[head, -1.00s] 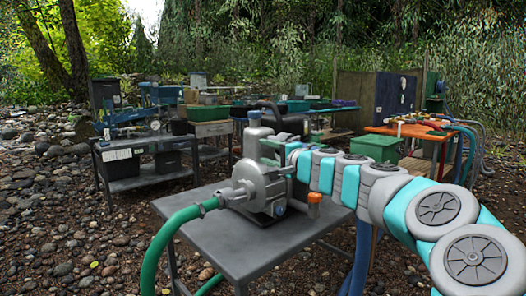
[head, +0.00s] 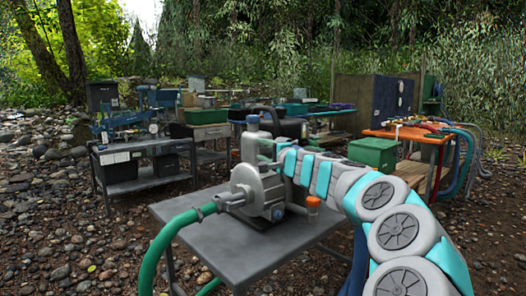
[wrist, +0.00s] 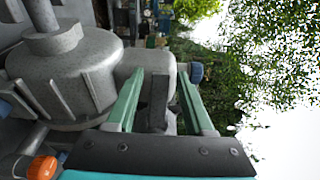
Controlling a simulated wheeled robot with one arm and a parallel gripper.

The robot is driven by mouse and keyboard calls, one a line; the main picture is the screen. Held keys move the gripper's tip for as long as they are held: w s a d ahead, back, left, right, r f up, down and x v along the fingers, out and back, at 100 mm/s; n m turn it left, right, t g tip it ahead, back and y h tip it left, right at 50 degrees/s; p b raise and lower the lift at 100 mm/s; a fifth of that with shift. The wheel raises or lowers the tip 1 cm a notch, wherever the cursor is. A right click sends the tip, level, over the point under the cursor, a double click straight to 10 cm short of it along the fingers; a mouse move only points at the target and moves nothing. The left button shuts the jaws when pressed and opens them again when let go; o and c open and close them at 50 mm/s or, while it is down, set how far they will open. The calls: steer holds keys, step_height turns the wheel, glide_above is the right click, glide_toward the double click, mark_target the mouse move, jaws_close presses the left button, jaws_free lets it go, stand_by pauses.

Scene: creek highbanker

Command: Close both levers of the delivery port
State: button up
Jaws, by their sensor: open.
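A grey metal pump (head: 260,190) stands on a grey table. Its upright delivery port (head: 253,145) has a blue top and rises from the pump's upper side. In the wrist view, turned on its side, the rounded pump casing (wrist: 65,80) fills the left, and the grey port body (wrist: 148,64) ends in a blue piece (wrist: 196,72). My gripper (wrist: 160,78) is open, its green fingers on either side of a dark grey bar (wrist: 158,100) that may be a lever. I cannot tell whether they touch it. In the head view my gripper (head: 268,150) is beside the port; the levers are not clear.
A green hose (head: 170,240) joins the pump's left side. An orange cap (head: 313,203) is on its right. The grey table (head: 190,240) has bare room at front. Behind are a workbench (head: 135,175), a green bin (head: 373,152) and an orange table (head: 415,132).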

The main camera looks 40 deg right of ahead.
steer(key=shift+c, duration=0.2)
jaws_close()
stand_by(0.4)
